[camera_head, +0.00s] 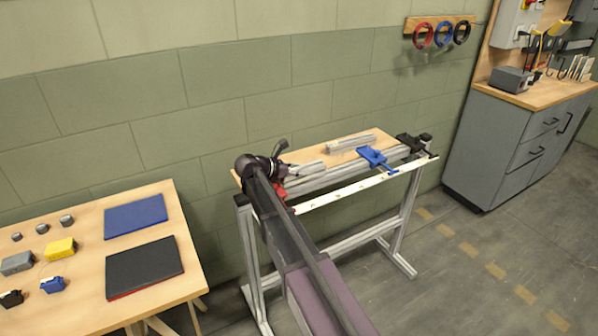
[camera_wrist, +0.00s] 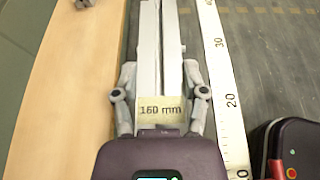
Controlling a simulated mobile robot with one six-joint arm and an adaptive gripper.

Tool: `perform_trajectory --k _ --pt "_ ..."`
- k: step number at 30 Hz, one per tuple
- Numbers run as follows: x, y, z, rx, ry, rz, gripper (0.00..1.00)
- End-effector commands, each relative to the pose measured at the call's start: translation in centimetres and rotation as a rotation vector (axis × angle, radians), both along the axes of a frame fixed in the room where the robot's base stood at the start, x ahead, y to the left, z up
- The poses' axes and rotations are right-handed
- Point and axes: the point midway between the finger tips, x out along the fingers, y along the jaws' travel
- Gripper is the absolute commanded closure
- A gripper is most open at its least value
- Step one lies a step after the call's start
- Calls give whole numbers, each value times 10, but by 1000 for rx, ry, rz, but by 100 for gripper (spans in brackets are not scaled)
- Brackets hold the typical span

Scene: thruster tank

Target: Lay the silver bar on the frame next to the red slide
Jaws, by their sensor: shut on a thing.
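My gripper (camera_wrist: 160,92) is shut on a silver bar, with one finger on each side of its "160 mm" label (camera_wrist: 160,110). The bar points away from the gripper in the wrist view; its end (camera_head: 310,168) shows just right of my wrist in the head view. It is over or on the silver frame (camera_head: 335,173); I cannot tell if it touches. The red slide (camera_head: 279,191) is mostly hidden behind my arm at the left end of the frame.
A blue slide (camera_head: 374,157) sits farther right on the frame. Another silver bar (camera_head: 350,142) lies on the wooden top behind. A white ruler strip (camera_head: 365,186) runs along the front. A table (camera_head: 85,228) with mats and small blocks stands at left.

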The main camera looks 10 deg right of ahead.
Motion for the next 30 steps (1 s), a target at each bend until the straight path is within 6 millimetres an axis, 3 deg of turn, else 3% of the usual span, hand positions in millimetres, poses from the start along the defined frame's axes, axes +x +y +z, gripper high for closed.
perform_trajectory --k 23,24,27,30 --pt "-3 0 -15 4 3 -4 100" --pt "-4 0 -15 5 4 -5 35" --pt "-5 -1 -16 5 4 -6 9" --pt "-6 -1 -16 5 4 -6 9"
